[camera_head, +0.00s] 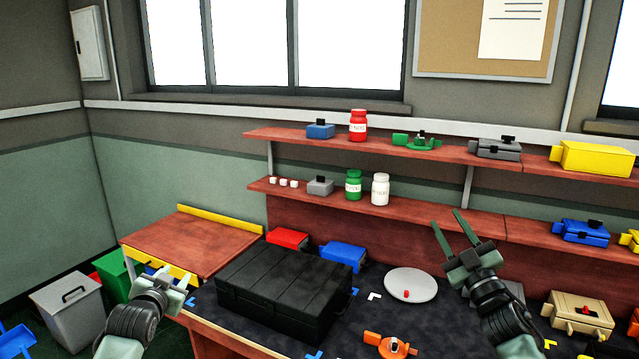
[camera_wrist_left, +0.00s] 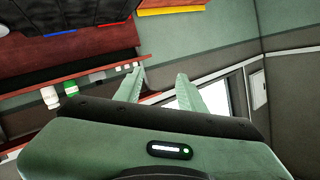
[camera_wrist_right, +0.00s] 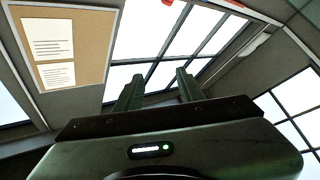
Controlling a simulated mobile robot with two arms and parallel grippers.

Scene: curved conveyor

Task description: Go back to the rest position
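My left gripper (camera_head: 168,284) is at the lower left in the head view, left of the black case and in front of the side table. Its two fingers are apart with nothing between them in the left wrist view (camera_wrist_left: 157,88). My right gripper (camera_head: 452,235) is raised over the right part of the workbench, right of the white round plate. Its fingers point up, spread apart and empty, and they also show in the right wrist view (camera_wrist_right: 157,88). Neither gripper touches an object.
A black case (camera_head: 285,290) lies on the dark workbench beside a white round plate (camera_head: 410,285) and an orange part (camera_head: 388,345). Shelves behind carry a red bottle (camera_head: 358,126), a green bottle (camera_head: 353,185) and a white bottle (camera_head: 380,189). A grey bin (camera_head: 66,306) stands at left.

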